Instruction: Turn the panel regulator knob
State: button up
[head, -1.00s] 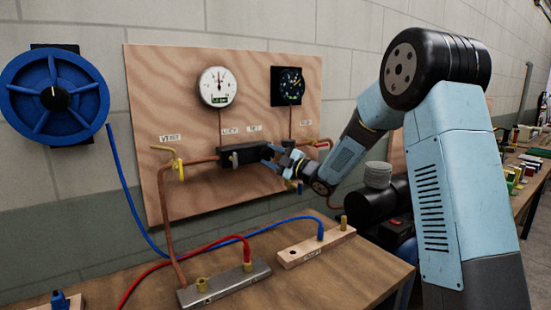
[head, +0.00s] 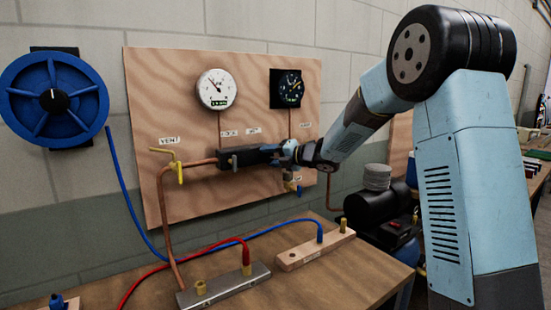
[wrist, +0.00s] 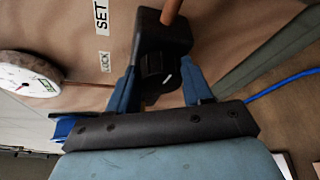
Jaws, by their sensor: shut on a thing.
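The panel regulator is a black block (head: 240,157) on the copper pipe of the plywood board. Its black knob with a white mark (wrist: 160,73) shows in the wrist view, between my fingers. My gripper (head: 280,153) is at the regulator's right end in the head view, with its blue fingers on either side of the knob, shut on it. The knob is hidden in the head view. The white gauge (head: 219,89) above has its needle pointing to the upper left. A dark gauge (head: 286,89) is to its right.
A yellow-handled vent valve (head: 179,166) is left of the regulator. A blue hose reel (head: 54,98) hangs on the wall at left. Fitting blocks with red and blue hoses (head: 224,286) lie on the bench below. A black tank (head: 380,218) stands at right.

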jog(key=shift+n+h, duration=0.7)
jog(key=shift+n, duration=0.4)
jog(key=shift+f+n+h, duration=0.1)
jog(key=shift+n+h, duration=0.2)
jog(key=shift+n, duration=0.3)
jog(key=shift+s, duration=0.1)
jog(key=o, duration=0.9)
jog(key=shift+o, duration=0.7)
jog(key=v, duration=1.3)
jog(key=shift+s+d, duration=0.2)
jog(key=shift+s, duration=0.05)
